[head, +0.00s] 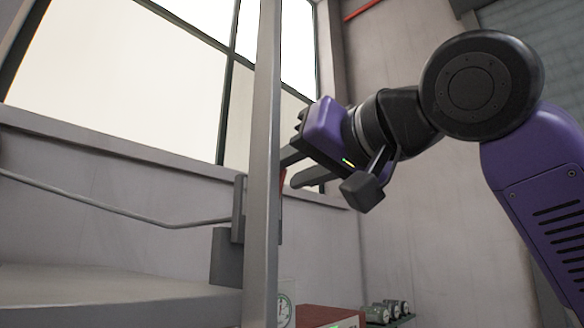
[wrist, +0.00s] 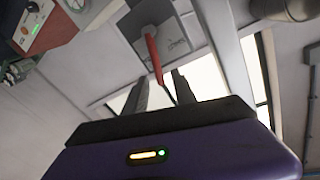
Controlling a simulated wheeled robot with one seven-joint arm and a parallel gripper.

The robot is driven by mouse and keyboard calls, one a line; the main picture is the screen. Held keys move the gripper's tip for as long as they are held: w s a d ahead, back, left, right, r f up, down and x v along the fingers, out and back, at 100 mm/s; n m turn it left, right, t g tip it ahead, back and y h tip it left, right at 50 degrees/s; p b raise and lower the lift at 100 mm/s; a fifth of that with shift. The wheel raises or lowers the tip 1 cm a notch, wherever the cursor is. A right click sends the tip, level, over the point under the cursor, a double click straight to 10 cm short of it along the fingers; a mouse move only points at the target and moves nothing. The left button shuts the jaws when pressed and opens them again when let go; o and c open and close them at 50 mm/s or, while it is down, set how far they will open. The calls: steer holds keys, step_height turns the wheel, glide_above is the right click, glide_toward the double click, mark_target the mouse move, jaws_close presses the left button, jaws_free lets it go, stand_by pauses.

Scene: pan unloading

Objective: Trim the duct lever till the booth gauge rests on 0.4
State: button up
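The red duct lever (wrist: 153,52) sticks out of a grey box (wrist: 176,38) in the wrist view. In the head view only a sliver of red (head: 283,180) shows beside the metal post. My gripper (head: 292,168) reaches in from the right at lever height. In the wrist view its two dark fingers (wrist: 160,84) stand apart, with the lever's lower end in line with the gap between them. I cannot tell whether either finger touches it. The booth gauge (head: 285,308) is a small white dial low behind the post, partly hidden; its reading is too small to tell.
A metal post (head: 262,120) stands upright in front of the lever box. A grey surface (head: 110,290) spans the lower left. A red box (head: 332,316) and several small canisters (head: 388,310) sit low at the right. A thin pipe (head: 110,207) runs along the wall.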

jaws_close()
stand_by(1.3)
